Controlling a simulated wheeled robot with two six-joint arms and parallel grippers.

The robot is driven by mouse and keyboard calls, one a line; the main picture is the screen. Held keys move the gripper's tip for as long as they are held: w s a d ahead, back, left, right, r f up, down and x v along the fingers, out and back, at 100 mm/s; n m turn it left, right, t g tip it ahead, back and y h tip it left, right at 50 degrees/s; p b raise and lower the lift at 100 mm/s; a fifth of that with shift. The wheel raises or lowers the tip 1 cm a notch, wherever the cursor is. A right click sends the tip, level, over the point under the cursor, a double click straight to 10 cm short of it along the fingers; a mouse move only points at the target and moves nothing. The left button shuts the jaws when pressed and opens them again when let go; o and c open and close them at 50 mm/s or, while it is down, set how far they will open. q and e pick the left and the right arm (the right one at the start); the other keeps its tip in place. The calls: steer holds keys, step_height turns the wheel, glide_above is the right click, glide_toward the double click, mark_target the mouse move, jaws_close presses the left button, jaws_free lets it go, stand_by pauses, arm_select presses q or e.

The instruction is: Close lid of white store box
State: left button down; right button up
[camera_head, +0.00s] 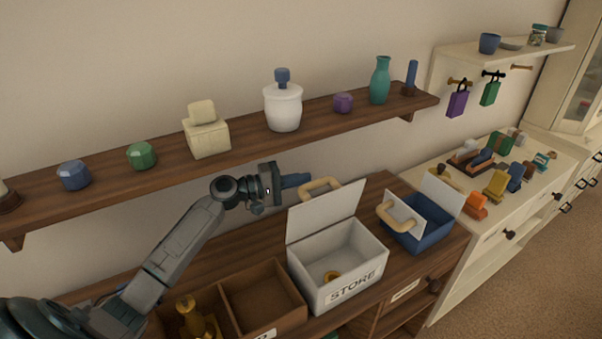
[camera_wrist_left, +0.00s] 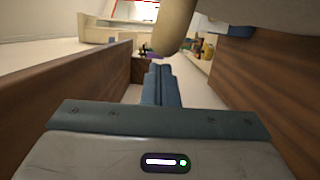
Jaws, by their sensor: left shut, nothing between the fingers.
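The white store box (camera_head: 352,287) stands on the wooden cabinet top with its front marked STORE. Its lid (camera_head: 327,213) is open and stands up at the back edge, with a tan loop handle (camera_head: 322,185) at its top.
A blue box (camera_head: 425,230) with its own raised lid (camera_head: 400,214) stands to the right. A brown open box (camera_head: 262,297) is at the left. A wall shelf (camera_head: 240,150) with jars and a vase runs behind my left arm. A white counter (camera_head: 520,205) holds several small items.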

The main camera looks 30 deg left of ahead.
arm_select(q)
steer(key=shift+s+d, duration=0.15)
steer(key=shift+d, duration=0.15)
arm_select(e)
steer(key=shift+d+r, duration=0.15)
steer(key=shift+r, duration=0.05)
steer(key=shift+d, duration=0.2)
